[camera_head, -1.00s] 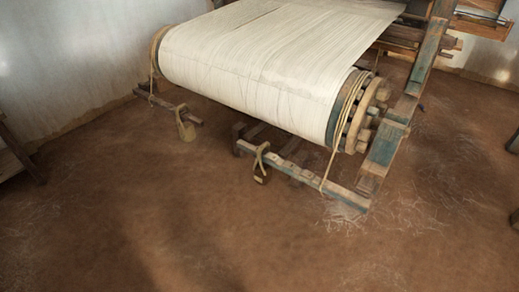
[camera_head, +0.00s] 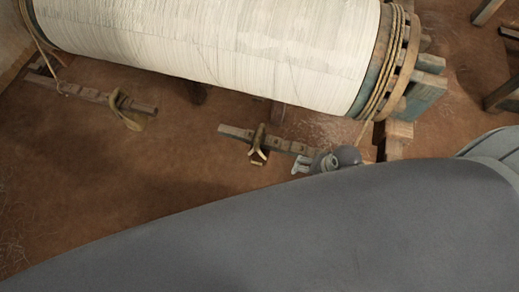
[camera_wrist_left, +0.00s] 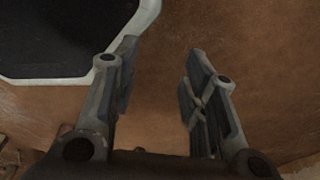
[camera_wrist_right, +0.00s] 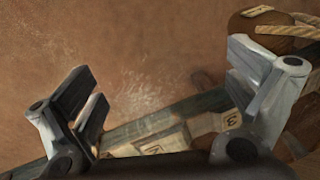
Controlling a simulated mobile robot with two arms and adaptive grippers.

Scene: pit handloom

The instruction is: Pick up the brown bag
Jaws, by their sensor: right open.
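A rounded brown bag-like thing (camera_wrist_right: 250,28) with a pale rope on it shows at the upper right of the right wrist view, beside the right-hand finger. In the head view, a small brown bundle with a rope loop (camera_head: 257,152) is at a wooden beam; I cannot tell for sure that it is the same thing. My right gripper (camera_head: 297,165) is just right of that bundle. In the right wrist view my right gripper (camera_wrist_right: 162,80) is open, with nothing between its fingers. My left gripper (camera_wrist_left: 160,68) is open and empty over brown floor.
A large roll of white warp (camera_head: 210,45) spans the top of the head view. A notched wooden beam (camera_head: 285,145) lies below it. Another rope loop (camera_head: 122,103) is on a beam at the left. My grey arm covers the lower right. Bare floor (camera_head: 90,190) is at the left.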

